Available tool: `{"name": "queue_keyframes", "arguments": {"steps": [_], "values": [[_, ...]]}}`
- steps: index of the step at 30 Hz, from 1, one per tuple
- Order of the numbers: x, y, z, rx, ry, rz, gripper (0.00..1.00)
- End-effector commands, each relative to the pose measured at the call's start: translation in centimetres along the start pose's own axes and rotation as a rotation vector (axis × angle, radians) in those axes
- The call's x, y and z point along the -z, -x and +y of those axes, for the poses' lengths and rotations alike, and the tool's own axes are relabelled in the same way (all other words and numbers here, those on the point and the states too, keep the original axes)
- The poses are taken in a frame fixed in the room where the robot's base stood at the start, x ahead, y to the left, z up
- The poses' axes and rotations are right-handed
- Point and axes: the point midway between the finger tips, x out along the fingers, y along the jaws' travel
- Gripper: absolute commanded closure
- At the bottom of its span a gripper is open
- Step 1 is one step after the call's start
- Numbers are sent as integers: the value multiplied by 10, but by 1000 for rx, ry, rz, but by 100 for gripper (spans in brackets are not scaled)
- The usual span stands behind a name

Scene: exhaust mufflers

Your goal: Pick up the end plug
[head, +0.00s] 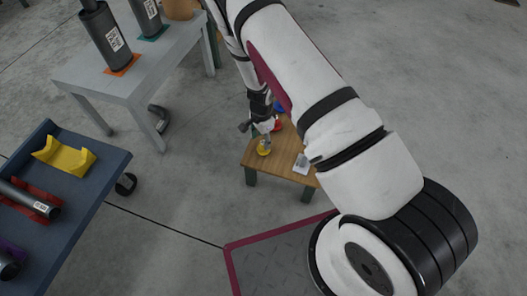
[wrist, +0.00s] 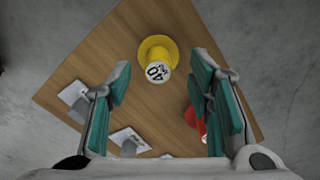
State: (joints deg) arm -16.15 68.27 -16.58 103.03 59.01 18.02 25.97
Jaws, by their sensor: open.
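A yellow end plug (wrist: 158,58) with a flanged base and a white top marked "40" stands on a small wooden table (wrist: 105,62). It also shows in the head view (head: 264,150). My gripper (wrist: 163,76) is open and empty, above the table with its fingers spread to either side of the yellow plug. A red plug (wrist: 193,118) lies partly hidden behind the right finger, and shows in the head view (head: 277,126). A blue piece (head: 280,107) is partly hidden by my arm in the head view.
White labelled cards (wrist: 128,137) with small grey pieces lie on the wooden table. A grey table (head: 130,86) with upright mufflers (head: 104,38) stands at the upper left. A dark blue cart (head: 82,206) with a yellow cradle (head: 65,155) is at the left.

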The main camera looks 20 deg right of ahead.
Motion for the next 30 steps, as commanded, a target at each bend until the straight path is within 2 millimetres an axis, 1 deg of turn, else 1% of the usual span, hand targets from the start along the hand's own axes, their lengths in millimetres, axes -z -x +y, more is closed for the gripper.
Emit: {"name": "queue_keyframes", "arguments": {"steps": [1, 9, 17, 18, 23, 24, 30], "values": [[2, -8, 1, -2, -1, 0, 53], [5, -43, 2, -2, 0, 0, 53], [5, -44, 2, 0, 0, 0, 53], [5, -44, 2, 0, 0, 0, 62], [5, -44, 2, -1, 0, 0, 98], [5, -44, 2, -1, 0, 0, 100], [5, -44, 2, -1, 0, 0, 100]]}}
